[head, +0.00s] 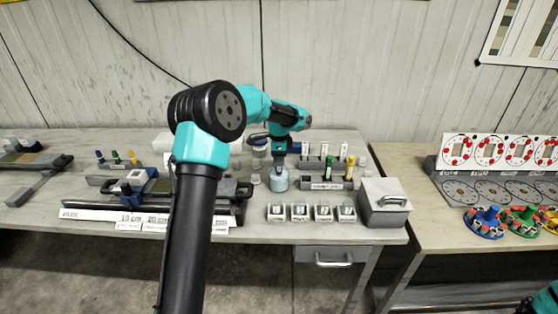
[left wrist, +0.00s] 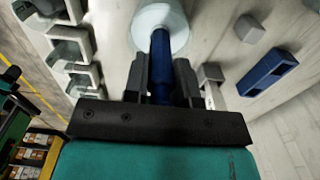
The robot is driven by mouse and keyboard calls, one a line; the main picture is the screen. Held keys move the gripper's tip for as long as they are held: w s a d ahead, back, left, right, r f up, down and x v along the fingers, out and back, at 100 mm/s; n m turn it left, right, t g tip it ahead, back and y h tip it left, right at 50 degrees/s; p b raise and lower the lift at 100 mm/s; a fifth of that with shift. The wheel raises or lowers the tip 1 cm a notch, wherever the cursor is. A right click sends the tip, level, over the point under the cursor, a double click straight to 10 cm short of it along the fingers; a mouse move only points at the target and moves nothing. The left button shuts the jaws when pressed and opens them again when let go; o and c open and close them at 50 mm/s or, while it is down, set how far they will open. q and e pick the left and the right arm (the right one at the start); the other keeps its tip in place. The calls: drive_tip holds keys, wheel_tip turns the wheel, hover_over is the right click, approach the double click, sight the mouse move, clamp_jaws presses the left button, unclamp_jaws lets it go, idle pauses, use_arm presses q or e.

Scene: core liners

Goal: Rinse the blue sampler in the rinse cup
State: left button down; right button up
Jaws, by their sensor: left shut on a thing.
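My left gripper (head: 280,147) is shut on the blue sampler (head: 279,160), which stands roughly upright. In the left wrist view the blue sampler (left wrist: 161,55) is between the two dark fingers (left wrist: 162,82). Its far end meets the pale rinse cup (left wrist: 160,14), seemingly inside its mouth; how deep it sits I cannot tell. In the head view the rinse cup (head: 278,182) stands on the bench directly below the gripper. My right gripper is not in view; only a teal piece of my arm shows at the bottom right corner.
A rack (head: 328,184) with green and yellow samplers stands just right of the cup. Several small labelled holders (head: 310,213) sit in front, and a grey lidded box (head: 385,205) at the right. A long dark tray (head: 90,205) lies at the left, partly behind my arm.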

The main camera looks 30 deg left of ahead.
use_arm(q)
drive_tip(key=shift+f, duration=0.1)
drive_tip(key=shift+f, duration=0.6)
drive_tip(key=shift+r, duration=0.2)
drive_tip(key=shift+r, duration=0.5)
drive_tip(key=shift+f, duration=0.1)
idle(0.4)
drive_tip(key=shift+f, duration=0.6)
drive_tip(key=shift+r, duration=0.2)
drive_tip(key=shift+r, duration=0.5)
drive_tip(key=shift+f, duration=0.2)
